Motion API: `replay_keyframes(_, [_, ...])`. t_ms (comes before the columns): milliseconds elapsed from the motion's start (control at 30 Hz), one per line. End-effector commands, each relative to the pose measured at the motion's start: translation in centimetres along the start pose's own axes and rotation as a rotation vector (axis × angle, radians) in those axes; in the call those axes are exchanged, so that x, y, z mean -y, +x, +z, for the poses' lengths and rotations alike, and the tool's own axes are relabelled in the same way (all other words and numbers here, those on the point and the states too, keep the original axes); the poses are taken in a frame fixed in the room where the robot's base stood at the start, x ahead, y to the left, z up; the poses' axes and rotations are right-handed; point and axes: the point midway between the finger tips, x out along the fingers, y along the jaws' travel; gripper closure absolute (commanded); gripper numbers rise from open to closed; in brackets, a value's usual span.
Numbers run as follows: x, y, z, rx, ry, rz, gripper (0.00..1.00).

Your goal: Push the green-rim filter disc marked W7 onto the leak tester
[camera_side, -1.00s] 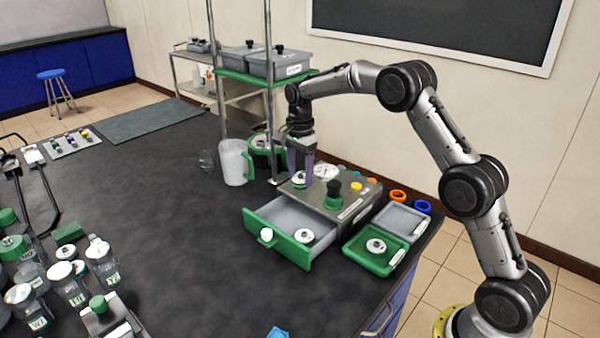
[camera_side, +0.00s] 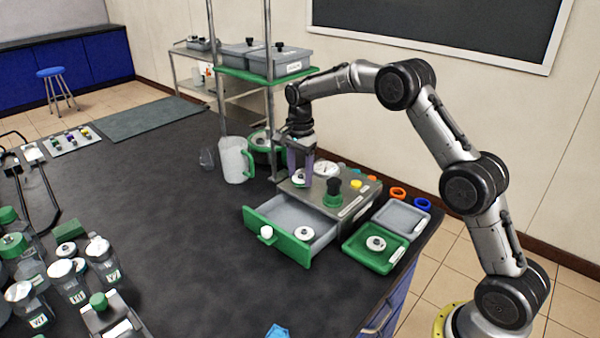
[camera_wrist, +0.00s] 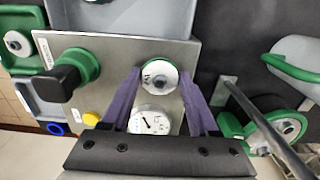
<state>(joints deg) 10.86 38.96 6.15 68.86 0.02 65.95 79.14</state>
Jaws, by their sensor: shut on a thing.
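The leak tester is a grey box (camera_side: 352,206) with a dial gauge (camera_wrist: 151,122), a yellow button (camera_wrist: 91,118) and a black knob on a green collar (camera_side: 333,190). A white filter disc with a green rim (camera_wrist: 159,75) is at the tester's top; its small label is too blurred to read for certain. My gripper (camera_wrist: 160,78) points down over the tester, its purple fingers shut on the disc from both sides. In the side view the fingers (camera_side: 300,178) partly hide this disc. Whether it is fully seated cannot be told.
An open green-fronted drawer (camera_side: 279,243) below the tester holds another disc (camera_side: 304,233). A green tray (camera_side: 365,261) with a disc (camera_side: 376,243) and a grey tray stand at right. A jug (camera_side: 234,160) and shelf posts stand close behind left. The middle bench is clear.

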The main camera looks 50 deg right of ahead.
Motion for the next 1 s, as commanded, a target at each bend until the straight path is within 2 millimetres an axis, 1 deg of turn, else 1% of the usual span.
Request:
replay_keyframes(300, [0.01,0.0,0.0,0.0,0.0,-0.001,0.91])
replay_keyframes(333, [0.01,0.0,0.0,0.0,0.0,-0.001,0.34])
replay_keyframes(500, [0.01,0.01,0.0,0.0,0.0,0.0,0.05])
replay_keyframes(700, [0.0,0.02,0.0,0.0,0.0,0.0,0.05])
replay_keyframes(733, [0.0,0.03,0.0,0.0,0.0,0.0,0.01])
replay_keyframes(767, [0.0,0.03,0.0,0.0,0.0,0.0,0.0])
replay_keyframes(1000, [0.01,-0.04,0.0,0.0,0.0,0.0,0.0])
